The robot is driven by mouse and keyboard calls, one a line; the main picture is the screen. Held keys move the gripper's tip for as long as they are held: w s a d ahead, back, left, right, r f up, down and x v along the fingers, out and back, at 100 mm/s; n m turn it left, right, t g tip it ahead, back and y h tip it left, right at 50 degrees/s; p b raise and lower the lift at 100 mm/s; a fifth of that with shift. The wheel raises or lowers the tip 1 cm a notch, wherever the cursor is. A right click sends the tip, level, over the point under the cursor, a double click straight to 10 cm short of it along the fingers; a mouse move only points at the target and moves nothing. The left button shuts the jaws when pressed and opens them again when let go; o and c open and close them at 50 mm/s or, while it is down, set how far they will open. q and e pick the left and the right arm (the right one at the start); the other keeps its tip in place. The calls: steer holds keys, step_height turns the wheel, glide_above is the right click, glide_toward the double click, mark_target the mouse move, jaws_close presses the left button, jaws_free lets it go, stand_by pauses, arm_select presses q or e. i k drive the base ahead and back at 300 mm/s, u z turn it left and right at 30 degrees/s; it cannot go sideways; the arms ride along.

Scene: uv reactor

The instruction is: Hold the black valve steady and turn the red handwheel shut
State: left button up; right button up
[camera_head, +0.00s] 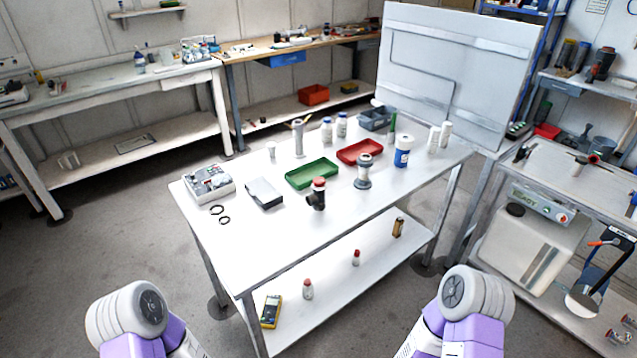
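How far the handwheel is turned cannot be seen at this size. My two arms show only as rounded white and purple links at the bottom left and bottom right, well short of the table. Neither gripper is in view, and nothing touches the valve.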

mark_target(318, 181)
steer(key=z, duration=0.4)
steer(key=k, duration=0.55)
steer(key=z, duration=0.95)
steer(key=k, duration=0.7)
steer(key=z, duration=0.55)
steer(key=i, duration=1.85)
steer(key=u, duration=1.3)
steer(key=i, duration=1.15)
steer(key=u, duration=1.3)
